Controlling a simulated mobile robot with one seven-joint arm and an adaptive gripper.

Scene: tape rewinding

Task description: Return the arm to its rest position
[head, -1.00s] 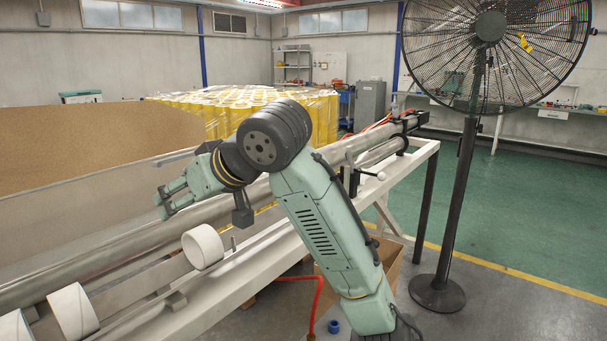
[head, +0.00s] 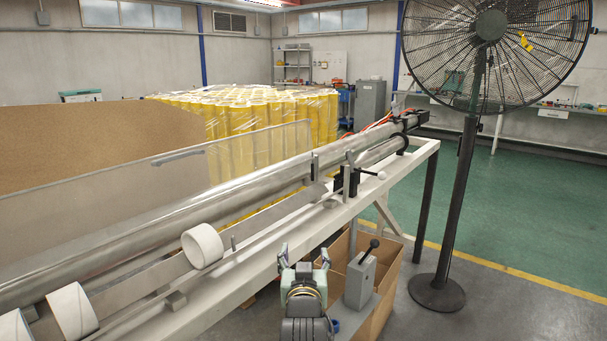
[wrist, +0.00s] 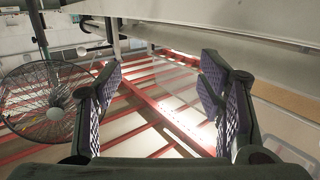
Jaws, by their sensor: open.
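My gripper (head: 304,267) is low at the bottom middle of the head view, in front of the white machine frame, fingers pointing up and away from my body. Its fingers are apart with nothing between them. In the wrist view the open fingers (wrist: 155,85) show at left and right, with the ceiling and red beams beyond. Most of my arm is out of sight below the head view. White tape rolls (head: 203,246) rest along the machine's rail at left, apart from my gripper.
The machine's long metal shaft (head: 150,245) runs diagonally behind my gripper. A grey lever box (head: 360,280) stands close at right, with a cardboard box (head: 387,300) beside it. A tall fan (head: 472,150) stands further right. Green floor (head: 540,225) is open behind it.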

